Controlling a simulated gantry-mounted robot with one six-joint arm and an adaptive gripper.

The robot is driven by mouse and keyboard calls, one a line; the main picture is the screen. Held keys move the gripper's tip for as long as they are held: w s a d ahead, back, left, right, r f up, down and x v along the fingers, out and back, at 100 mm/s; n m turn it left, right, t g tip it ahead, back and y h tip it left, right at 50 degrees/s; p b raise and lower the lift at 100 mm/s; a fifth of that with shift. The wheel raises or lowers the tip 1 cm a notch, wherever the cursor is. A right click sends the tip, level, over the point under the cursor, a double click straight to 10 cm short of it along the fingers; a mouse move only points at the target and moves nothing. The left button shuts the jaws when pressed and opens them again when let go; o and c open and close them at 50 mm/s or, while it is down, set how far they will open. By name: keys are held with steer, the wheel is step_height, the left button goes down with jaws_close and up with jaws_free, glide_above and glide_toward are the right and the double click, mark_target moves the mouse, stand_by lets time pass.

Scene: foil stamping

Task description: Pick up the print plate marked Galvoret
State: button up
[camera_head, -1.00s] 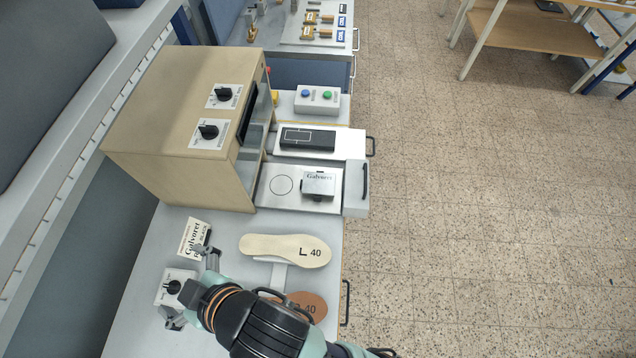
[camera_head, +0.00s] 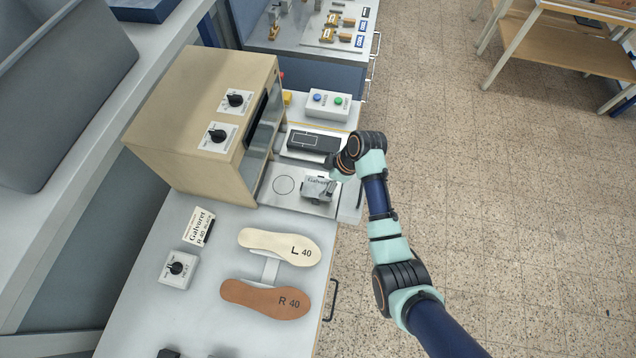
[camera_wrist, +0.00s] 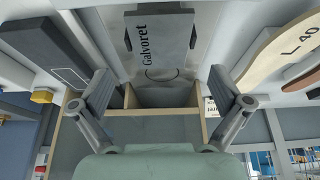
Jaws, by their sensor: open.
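The print plate marked Galvoret (camera_head: 316,187) is a grey block on the light slide plate at the front of the beige press. In the wrist view the plate (camera_wrist: 160,38) lies ahead of my gripper, with its lettering sideways and a dark handle-like part at the top edge. My gripper (camera_wrist: 160,76) is open, with one finger to each side of the plate's line and nothing between them. In the head view my wrist is at the plate's right side and partly covers it; I cannot tell whether a finger touches it.
The beige press (camera_head: 205,120) stands left of the slide. A dark block (camera_head: 313,141) lies behind the plate. A button box (camera_head: 328,105) is further back. Two insoles, cream (camera_head: 279,247) and brown (camera_head: 265,298), a Galvoret card (camera_head: 199,227) and a knob box (camera_head: 178,270) lie in front.

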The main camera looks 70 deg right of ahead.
mark_target(318, 187)
steer(key=x, duration=0.5)
steer(key=shift+s+b, duration=0.1)
steer(key=shift+b, duration=0.2)
steer(key=shift+c, duration=0.3)
steer(key=c, duration=1.6)
